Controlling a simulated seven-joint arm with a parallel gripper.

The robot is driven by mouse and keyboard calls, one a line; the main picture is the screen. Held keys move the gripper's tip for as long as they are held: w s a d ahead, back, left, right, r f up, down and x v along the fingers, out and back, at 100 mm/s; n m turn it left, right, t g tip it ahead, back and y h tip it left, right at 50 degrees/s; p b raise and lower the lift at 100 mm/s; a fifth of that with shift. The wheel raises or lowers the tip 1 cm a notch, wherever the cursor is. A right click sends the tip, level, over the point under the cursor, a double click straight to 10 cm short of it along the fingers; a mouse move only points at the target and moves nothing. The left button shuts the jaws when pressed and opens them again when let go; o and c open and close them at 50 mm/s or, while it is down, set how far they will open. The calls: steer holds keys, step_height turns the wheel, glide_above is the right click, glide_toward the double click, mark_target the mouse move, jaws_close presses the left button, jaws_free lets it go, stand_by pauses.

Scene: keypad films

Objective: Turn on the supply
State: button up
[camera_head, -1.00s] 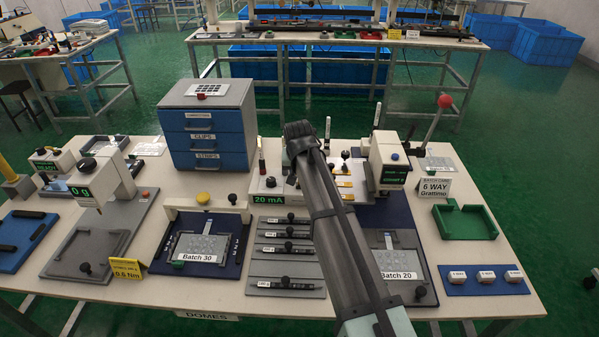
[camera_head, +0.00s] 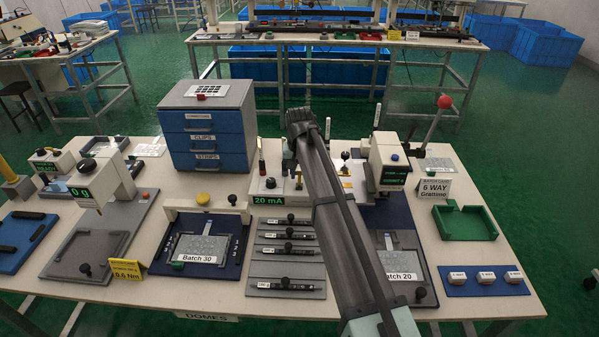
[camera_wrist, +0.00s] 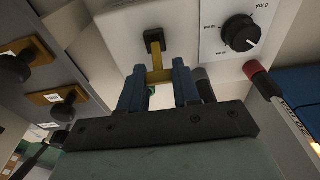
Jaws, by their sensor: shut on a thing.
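The supply (camera_head: 262,185) is a light box on the bench with a green display (camera_head: 268,199) reading 20 mA. In the wrist view, its white dial panel (camera_wrist: 280,22) carries a black round knob (camera_wrist: 240,33) with mA marks. Beside the panel, a yellow lever (camera_wrist: 157,62) stands out of a black square base (camera_wrist: 154,40) on a pale surface. My gripper (camera_wrist: 159,82) has its blue fingers on either side of the lever and is shut on it.
A blue-drawer cabinet (camera_head: 210,140) stands behind left of the supply. The Batch 30 fixture (camera_head: 170,262) and grey strip racks (camera_head: 262,271) lie in front. A box with a green display (camera_head: 388,165) stands right.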

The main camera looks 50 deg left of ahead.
mark_target(299, 181)
steer(key=o, duration=1.1)
steer(key=shift+c, duration=0.2)
step_height(299, 181, up, 14)
steer(key=s+d, duration=0.1)
steer(key=shift+d+f, duration=0.15)
steer(key=shift+s, duration=0.1)
